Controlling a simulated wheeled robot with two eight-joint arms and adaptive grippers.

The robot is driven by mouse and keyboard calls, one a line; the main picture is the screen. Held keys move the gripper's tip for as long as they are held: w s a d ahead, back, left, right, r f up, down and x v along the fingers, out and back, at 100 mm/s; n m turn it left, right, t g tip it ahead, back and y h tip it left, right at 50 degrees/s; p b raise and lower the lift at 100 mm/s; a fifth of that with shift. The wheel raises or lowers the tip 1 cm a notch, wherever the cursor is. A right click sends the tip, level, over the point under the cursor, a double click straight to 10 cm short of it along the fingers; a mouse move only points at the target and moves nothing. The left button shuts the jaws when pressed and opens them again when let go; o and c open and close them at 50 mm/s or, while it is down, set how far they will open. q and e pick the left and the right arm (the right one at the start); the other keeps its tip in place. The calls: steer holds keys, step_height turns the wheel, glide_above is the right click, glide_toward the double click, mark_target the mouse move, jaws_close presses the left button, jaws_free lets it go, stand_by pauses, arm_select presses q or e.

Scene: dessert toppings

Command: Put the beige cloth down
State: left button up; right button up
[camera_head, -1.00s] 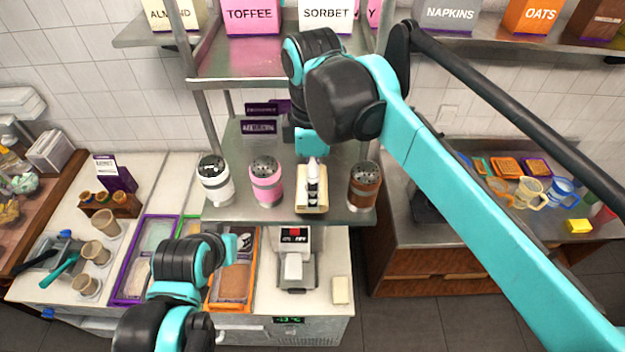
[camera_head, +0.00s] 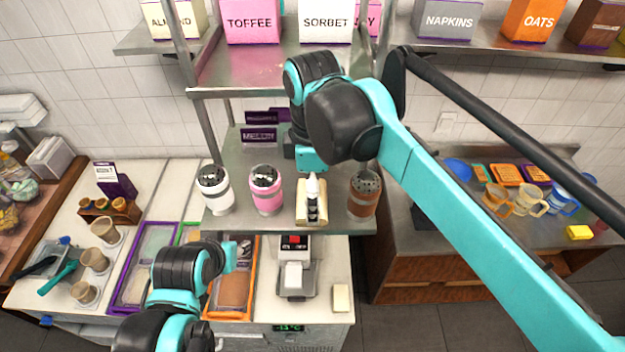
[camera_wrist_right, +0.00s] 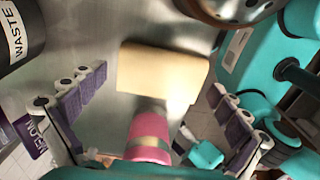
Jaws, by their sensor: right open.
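The beige cloth (camera_head: 303,217) is a folded pale pad on the steel middle shelf (camera_head: 235,222), between the pink shaker (camera_head: 266,190) and the brown shaker (camera_head: 363,194). In the right wrist view the cloth (camera_wrist_right: 160,75) lies flat on the steel. My right gripper (camera_head: 313,190) points down over it in the head view. In the wrist view the right gripper's (camera_wrist_right: 155,110) purple-padded fingers stand wide apart, with no grip on the cloth. My left gripper (camera_head: 243,249) hangs low over the trays at left; its jaw gap is not clear.
A white shaker (camera_head: 215,190) stands left of the pink one. Below are a scale (camera_head: 295,280) and a pale block (camera_head: 341,298) on the counter. The purple tray (camera_head: 122,290) and orange tray (camera_head: 254,290) lie near my left arm. Boxes line the upper shelf.

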steer(key=shift+r, duration=0.5)
step_height(320, 180, up, 11)
steer(key=b, duration=0.1)
steer(key=shift+b, duration=0.4)
